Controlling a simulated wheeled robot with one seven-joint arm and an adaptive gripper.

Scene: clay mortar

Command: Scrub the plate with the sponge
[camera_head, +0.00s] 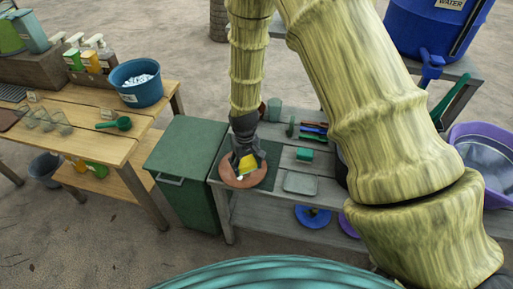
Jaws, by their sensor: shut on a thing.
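A reddish-brown plate (233,179) lies at the left end of the grey table, on a dark green mat (272,158). My gripper (245,168) is directly over the plate, pointing down, and is shut on a yellow sponge (247,163). The sponge is low over the plate and seems to touch it, but the fingers hide part of the contact. A small whitish patch shows on the plate near the sponge.
A green bin (185,165) stands left of the table. A green block (304,154), a grey tray (300,183) and several coloured utensils (314,131) lie right of the plate. A wooden table (90,125) with a blue bucket (137,84) is at left. My arm covers the right middle.

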